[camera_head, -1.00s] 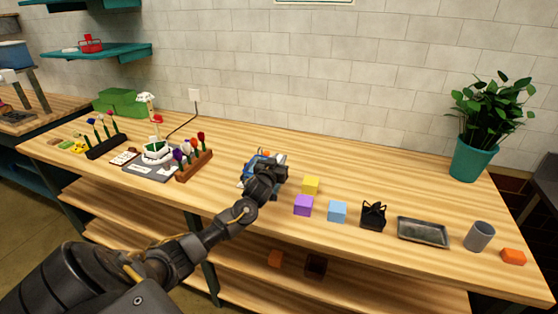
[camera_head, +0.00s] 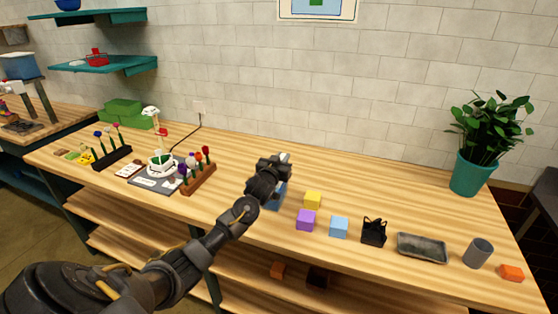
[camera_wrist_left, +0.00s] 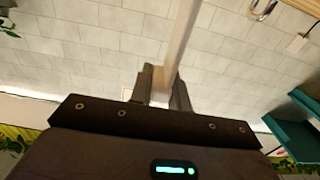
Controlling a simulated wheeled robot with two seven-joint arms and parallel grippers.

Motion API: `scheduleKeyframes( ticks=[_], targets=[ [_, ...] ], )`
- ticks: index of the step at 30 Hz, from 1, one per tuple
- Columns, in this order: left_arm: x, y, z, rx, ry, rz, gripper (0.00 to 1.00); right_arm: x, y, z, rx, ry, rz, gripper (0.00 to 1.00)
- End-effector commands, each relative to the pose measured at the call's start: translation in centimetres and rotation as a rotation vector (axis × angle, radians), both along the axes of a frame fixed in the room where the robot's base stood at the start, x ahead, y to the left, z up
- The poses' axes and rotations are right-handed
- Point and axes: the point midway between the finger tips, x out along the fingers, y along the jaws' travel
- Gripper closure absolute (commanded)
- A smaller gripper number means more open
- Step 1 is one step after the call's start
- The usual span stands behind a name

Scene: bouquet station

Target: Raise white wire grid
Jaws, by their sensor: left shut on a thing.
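My left gripper (camera_head: 277,164) is above the middle of the wooden table. Its fingers also show in the left wrist view (camera_wrist_left: 162,88), shut on a pale, narrow thing (camera_wrist_left: 178,40) that runs up and out of that picture. I take it for the white wire grid seen edge-on; its mesh cannot be made out. In the head view a small whitish bit (camera_head: 286,157) shows at the fingertips, and the hand hides the rest. A blue thing (camera_head: 278,198) lies on the table just below the hand, partly hidden. My right gripper is not in view.
Yellow (camera_head: 313,200), purple (camera_head: 306,220) and light blue (camera_head: 339,227) blocks lie right of the hand. A black bag-like thing (camera_head: 374,231), metal tray (camera_head: 422,247) and grey cup (camera_head: 478,253) stand farther right. A brown flower rack (camera_head: 199,180) and white vase (camera_head: 161,160) stand left.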

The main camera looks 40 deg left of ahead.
Motion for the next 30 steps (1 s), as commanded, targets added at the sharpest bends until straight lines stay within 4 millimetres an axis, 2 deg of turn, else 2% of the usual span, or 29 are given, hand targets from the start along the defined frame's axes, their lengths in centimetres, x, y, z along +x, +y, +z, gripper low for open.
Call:
scheduleKeyframes(
  ticks=[1,5,6,11,22,26,30],
  targets=[
    [0.1,0.2,0.7,0.001,-0.015,0.002,1.0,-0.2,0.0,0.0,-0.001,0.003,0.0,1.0],
    [0.1,0.3,0.9,0.002,-0.018,0.003,1.0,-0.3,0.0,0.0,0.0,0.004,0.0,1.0],
    [0.0,0.3,0.9,0.002,-0.018,0.004,0.79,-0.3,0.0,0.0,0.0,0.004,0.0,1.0],
    [0.0,0.3,0.7,0.001,-0.015,0.003,0.6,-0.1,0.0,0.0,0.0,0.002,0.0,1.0],
    [-0.6,0.1,0.2,0.0,-0.008,0.002,0.6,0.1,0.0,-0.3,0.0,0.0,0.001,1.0],
    [-2.2,-0.4,0.1,0.0,-0.009,0.002,0.6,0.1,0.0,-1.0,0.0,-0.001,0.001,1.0],
    [-4.8,-1.1,0.0,0.002,-0.01,0.0,0.6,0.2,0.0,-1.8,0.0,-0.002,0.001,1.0]
  ],
)
